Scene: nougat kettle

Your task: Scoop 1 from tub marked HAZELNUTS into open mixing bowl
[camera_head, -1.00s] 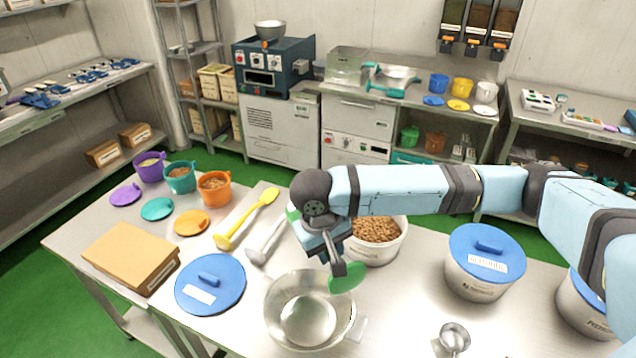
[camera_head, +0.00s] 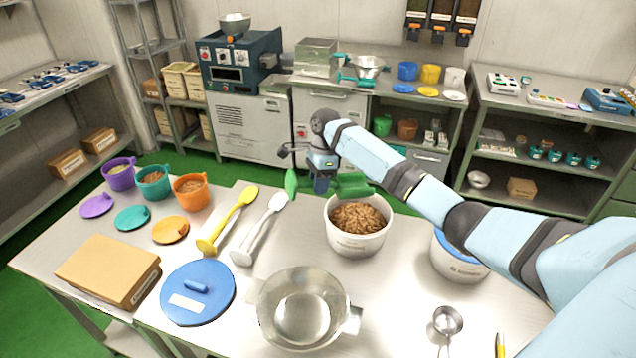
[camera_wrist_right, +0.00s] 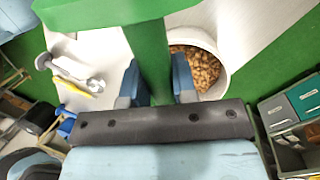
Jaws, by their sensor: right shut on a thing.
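My right gripper (camera_head: 322,188) is shut on a green scoop (camera_head: 352,186), whose handle also shows between the fingers in the right wrist view (camera_wrist_right: 150,55). The scoop is held above the table, around the back edge of an open white tub (camera_head: 352,243) full of brown nuts. The tub's label is too small to read. The tub also shows in the right wrist view (camera_wrist_right: 222,72), right of the fingers. The metal mixing bowl (camera_head: 262,322) stands open at the table's front, and no nuts show in it. The scoop's contents cannot be seen. My left gripper is out of view.
A blue lid (camera_head: 205,305) lies left of the bowl, near a cardboard box (camera_head: 105,270). A yellow scoop (camera_head: 228,220) and a white scoop (camera_head: 258,230) lie left of the tub. A blue-lidded tub (camera_head: 455,265) and a metal scoop (camera_head: 447,320) are at right.

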